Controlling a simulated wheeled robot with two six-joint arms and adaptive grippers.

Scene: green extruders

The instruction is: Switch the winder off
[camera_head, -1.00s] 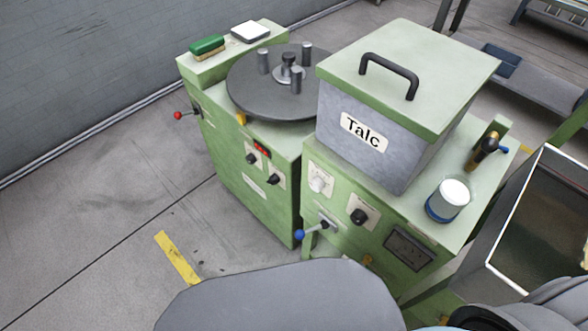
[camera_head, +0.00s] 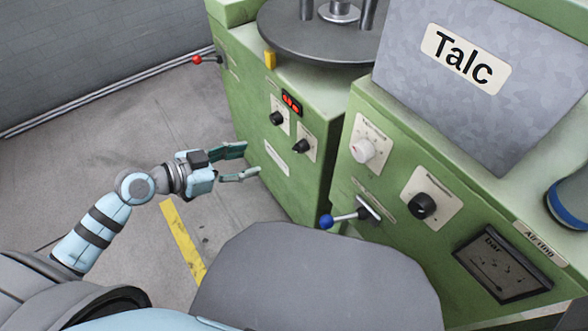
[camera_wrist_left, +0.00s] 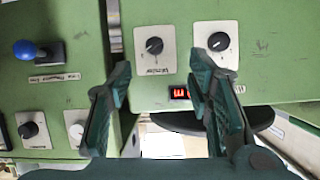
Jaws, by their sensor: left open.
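The winder (camera_head: 250,110) is the green machine with a round grey turntable (camera_head: 320,35) on top. Its front has a red-lit display (camera_head: 291,103) and two black knobs on white plates, a left knob (camera_head: 277,118) and a right knob (camera_head: 301,146). In the left wrist view, which looks upside down, the knobs (camera_wrist_left: 154,45) (camera_wrist_left: 218,41) and display (camera_wrist_left: 180,93) show beyond the fingers. My left gripper (camera_head: 250,161) is open and empty, in front of the winder's panel and apart from the knobs. My right gripper is out of view.
A red-ball lever (camera_head: 197,60) sticks out at the winder's left. The neighbouring green machine (camera_head: 345,190) carries a blue-ball lever (camera_head: 327,221), knobs, a bar gauge (camera_head: 502,265) and the grey Talc box (camera_head: 470,110). The floor (camera_head: 110,135) at left is clear.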

